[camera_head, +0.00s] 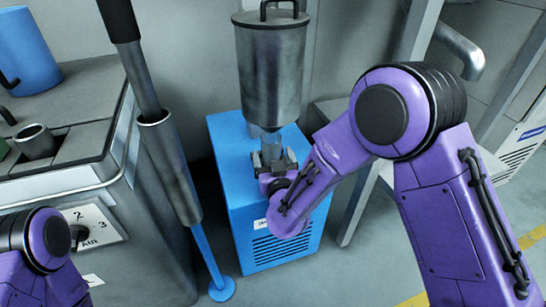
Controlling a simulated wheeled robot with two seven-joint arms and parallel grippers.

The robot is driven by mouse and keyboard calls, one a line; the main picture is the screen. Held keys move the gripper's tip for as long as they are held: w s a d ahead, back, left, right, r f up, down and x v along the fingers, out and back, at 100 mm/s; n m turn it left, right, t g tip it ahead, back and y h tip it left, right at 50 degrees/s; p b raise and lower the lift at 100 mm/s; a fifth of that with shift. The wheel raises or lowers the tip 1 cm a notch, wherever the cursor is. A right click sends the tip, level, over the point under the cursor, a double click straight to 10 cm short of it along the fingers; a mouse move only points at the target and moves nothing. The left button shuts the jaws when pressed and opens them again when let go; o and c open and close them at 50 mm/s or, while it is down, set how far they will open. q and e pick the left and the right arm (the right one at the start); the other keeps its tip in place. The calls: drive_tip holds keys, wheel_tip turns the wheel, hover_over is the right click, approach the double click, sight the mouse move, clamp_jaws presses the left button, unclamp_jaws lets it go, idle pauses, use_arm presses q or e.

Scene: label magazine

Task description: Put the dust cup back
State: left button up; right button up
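The dust cup (268,138) looks like a small, clear bluish vessel directly under a grey metal canister (270,75) with a black top handle. My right gripper (273,157) is at the cup, with a dark finger on each side of it, and appears shut on it. The fingers and wrist hide the cup's lower part. The cup's top meets the canister's lower edge in the picture; I cannot tell whether they touch. Only a purple joint of my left arm shows at the lower left; its gripper is out of view.
A blue vented box (275,235) stands below the cup. A grey pipe (170,170) with a blue foot stands to its left. A grey cabinet (95,195) with an AIR dial and a blue cylinder (28,50) are at the left. A bench leg (358,208) is at the right.

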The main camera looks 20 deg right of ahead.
drive_tip(key=shift+s+r, duration=0.15)
drive_tip(key=shift+r, duration=0.1)
drive_tip(key=s+a+p, duration=0.1)
drive_tip(key=s+p, duration=0.1)
drive_tip(key=s, duration=0.9)
drive_tip(key=shift+s+a, duration=0.25)
drive_tip(key=shift+s, duration=0.1)
drive_tip(key=shift+f, duration=0.1)
